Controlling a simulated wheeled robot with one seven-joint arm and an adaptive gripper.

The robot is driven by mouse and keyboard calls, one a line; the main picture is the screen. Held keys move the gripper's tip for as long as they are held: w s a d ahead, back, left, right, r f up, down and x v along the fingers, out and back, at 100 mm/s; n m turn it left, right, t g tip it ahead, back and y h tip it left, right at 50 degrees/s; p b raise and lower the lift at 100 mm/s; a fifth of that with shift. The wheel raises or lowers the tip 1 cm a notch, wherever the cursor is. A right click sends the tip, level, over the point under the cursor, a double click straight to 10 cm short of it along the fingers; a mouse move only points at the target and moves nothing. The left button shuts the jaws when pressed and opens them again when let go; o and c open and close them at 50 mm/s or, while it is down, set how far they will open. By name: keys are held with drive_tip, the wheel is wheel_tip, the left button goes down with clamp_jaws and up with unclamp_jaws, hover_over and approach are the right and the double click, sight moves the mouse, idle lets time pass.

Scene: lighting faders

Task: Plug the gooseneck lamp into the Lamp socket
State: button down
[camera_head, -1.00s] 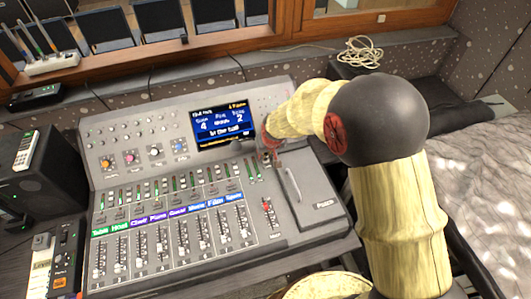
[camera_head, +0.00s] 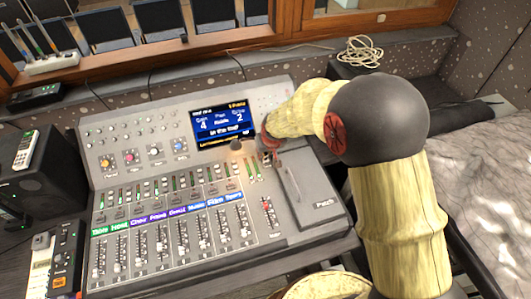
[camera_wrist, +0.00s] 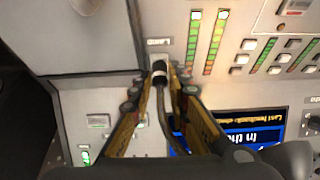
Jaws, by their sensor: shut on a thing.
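My gripper (camera_wrist: 160,78) is shut on the gooseneck lamp (camera_wrist: 162,108) at its plug end. In the wrist view the dark stem bends down between the fingers, and a pale ring shows at the fingertips. The fingertips are at the panel beside a printed label (camera_wrist: 159,42), which seems to read Lamp upside down. The Lamp socket is hidden by the plug and fingers. I cannot tell whether the plug is seated in it. In the head view a small brownish lamp head (camera_head: 236,145) shows just below the display, and my wrist hides most of the fingers.
The mixing console (camera_head: 180,268) fills the middle, with faders, knobs and a lit display (camera_head: 222,124). A raised patch block (camera_head: 308,205) lies right of the faders. A coiled cable (camera_head: 361,51) lies on the back ledge. A black box (camera_head: 45,165) stands at left.

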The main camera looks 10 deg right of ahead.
drive_tip(key=shift+s+f, duration=0.1)
drive_tip(key=shift+f, duration=0.15)
drive_tip(key=c, duration=2.1)
unclamp_jaws()
drive_tip(key=shift+c, duration=0.2)
drive_tip(key=o, duration=0.5)
drive_tip(key=shift+r, duration=0.15)
